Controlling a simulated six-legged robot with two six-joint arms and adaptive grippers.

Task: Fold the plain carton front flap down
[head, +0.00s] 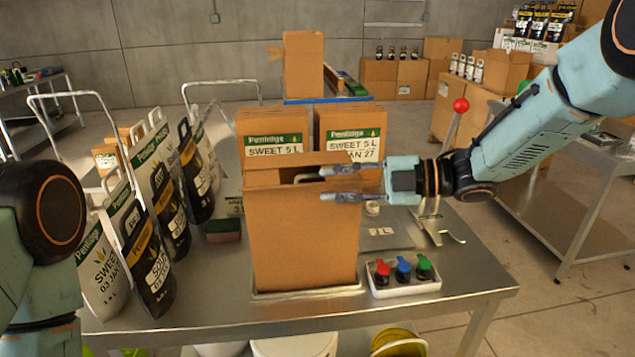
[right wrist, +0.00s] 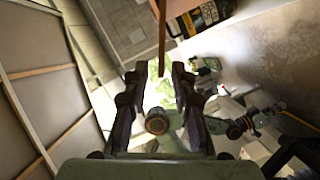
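The plain carton (head: 303,240) stands upright on the metal table, its brown front face towards me. A brown panel (head: 285,162) shows along its top; I cannot tell for sure which flap it is. My right gripper (head: 326,184) comes in from the right at the carton's upper right, its two fingers apart, one above the other. In the right wrist view the fingers (right wrist: 160,72) are spread, with a thin brown edge (right wrist: 162,35) just beyond and between the tips. Contact cannot be told. Of my left arm only links show at the left edge; its gripper is out of view.
Two labelled cartons (head: 275,137) stand right behind the plain one. Several printed pouches (head: 152,262) stand to the left. A white tray (head: 405,290) with red, blue and green capped bottles lies at the front right. A red-knobbed lever (head: 460,106) rises behind my right arm.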

